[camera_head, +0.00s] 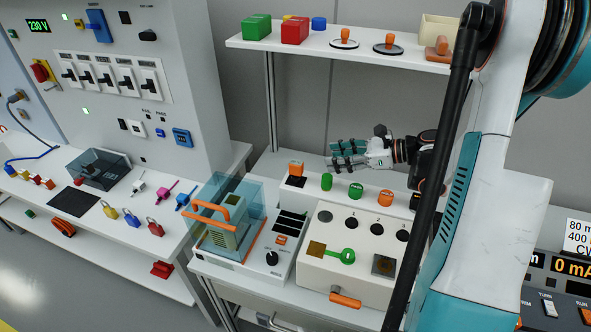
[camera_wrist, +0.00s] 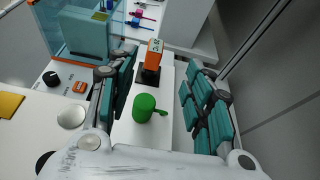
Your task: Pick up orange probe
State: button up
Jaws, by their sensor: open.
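An orange piece with a dark label (camera_head: 296,168) stands upright in a black socket at the left end of the white strip behind the orange-handled panel. It also shows in the wrist view (camera_wrist: 154,47), beyond the green peg. Another orange piece (camera_head: 386,197) stands at the strip's right end. I cannot tell for certain which is the probe. My gripper (camera_head: 345,154) is open and empty above the strip. In the wrist view its teal-padded fingers (camera_wrist: 160,98) spread either side of a green peg (camera_wrist: 146,107), apart from it.
Two green pegs (camera_head: 327,181) (camera_head: 356,190) stand between the orange pieces. A clear box with an orange handle (camera_head: 225,215) is at the left. A shelf (camera_head: 330,48) with coloured blocks and knobs hangs above. A grey wall (camera_wrist: 285,75) is close on the right in the wrist view.

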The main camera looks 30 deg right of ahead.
aim_at(299, 163)
jog(key=b+x, duration=0.2)
jog(key=x, duration=0.6)
jog(key=shift+f, duration=0.25)
jog(key=b+x, duration=0.1)
jog(key=x, duration=0.3)
jog(key=shift+s+a+f+b, duration=0.1)
jog(key=shift+a+f+b, duration=0.2)
jog(key=shift+a+b, duration=0.1)
jog(key=shift+w+a, duration=0.2)
jog(key=shift+w, duration=0.15)
grip_shut()
